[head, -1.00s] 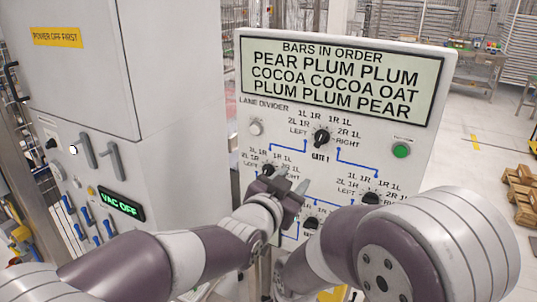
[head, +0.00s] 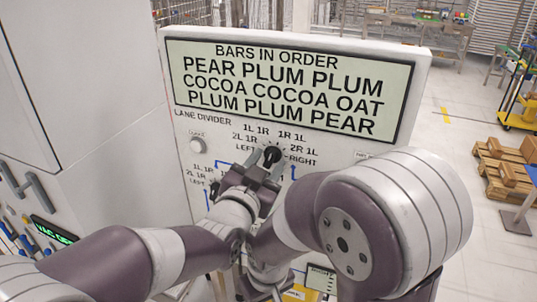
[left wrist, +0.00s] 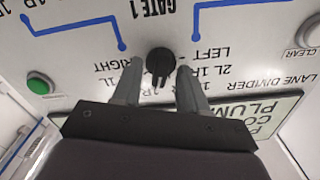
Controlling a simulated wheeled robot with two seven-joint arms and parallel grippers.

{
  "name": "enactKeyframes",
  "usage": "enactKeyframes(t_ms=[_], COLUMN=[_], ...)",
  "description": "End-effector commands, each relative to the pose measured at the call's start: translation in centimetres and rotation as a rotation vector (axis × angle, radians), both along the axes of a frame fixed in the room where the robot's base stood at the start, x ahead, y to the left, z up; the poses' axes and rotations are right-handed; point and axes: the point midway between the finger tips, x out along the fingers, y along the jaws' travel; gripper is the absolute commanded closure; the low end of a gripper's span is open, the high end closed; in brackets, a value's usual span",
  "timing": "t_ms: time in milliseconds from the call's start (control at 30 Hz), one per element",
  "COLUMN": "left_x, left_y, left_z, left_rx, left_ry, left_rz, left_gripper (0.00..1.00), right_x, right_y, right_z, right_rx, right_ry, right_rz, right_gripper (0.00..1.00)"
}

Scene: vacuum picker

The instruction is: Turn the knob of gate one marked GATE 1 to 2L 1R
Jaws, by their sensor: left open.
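The black GATE 1 knob (head: 272,155) is on the white panel (head: 415,75), under the LANE DIVIDER lettering. In the left wrist view, which shows the panel upside down, the knob (left wrist: 160,62) has its pointer toward the 1L 1R and 1R 1L labels; the exact mark is unclear. My left gripper (head: 264,170) is open at the knob. In the left wrist view, the fingers of my left gripper (left wrist: 156,75) stand one on each side of the knob, with small gaps showing. My right arm crosses the panel's lower part; its gripper is not visible.
A display (head: 290,85) lists the bars in order above the knob. A white round button (head: 197,146) is at the knob's left, and a green button (left wrist: 40,84) shows in the left wrist view. A white cabinet (head: 80,90) stands to the left. My arms hide the lower knobs.

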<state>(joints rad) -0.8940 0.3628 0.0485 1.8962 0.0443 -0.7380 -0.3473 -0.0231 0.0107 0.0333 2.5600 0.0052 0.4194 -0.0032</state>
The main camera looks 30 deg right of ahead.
Motion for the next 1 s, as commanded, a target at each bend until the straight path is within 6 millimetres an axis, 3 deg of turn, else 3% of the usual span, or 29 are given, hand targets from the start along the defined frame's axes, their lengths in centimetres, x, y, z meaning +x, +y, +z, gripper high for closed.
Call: enactKeyframes(t_ms=[167,300,667,1000], left_x=[0.0,0.0,0.0,0.0], left_y=[0.0,0.0,0.0,0.0], left_z=[-0.1,-0.1,-0.3,-0.7], left_rx=[0.001,0.001,-0.022,-0.167], left_ry=[0.001,0.001,0.024,0.191], left_rz=[0.000,0.000,0.000,0.000], left_gripper=[0.57,1.00,1.00,1.00], right_x=[0.0,0.0,0.0,0.0], right_y=[0.0,0.0,0.0,0.0], right_z=[0.0,0.0,-0.8,-4.7], right_rx=[0.000,0.000,0.000,0.000], right_ry=[0.000,0.000,0.000,0.000], right_rz=[0.000,0.000,0.000,0.000], right_gripper=[0.57,0.57,0.57,0.57])
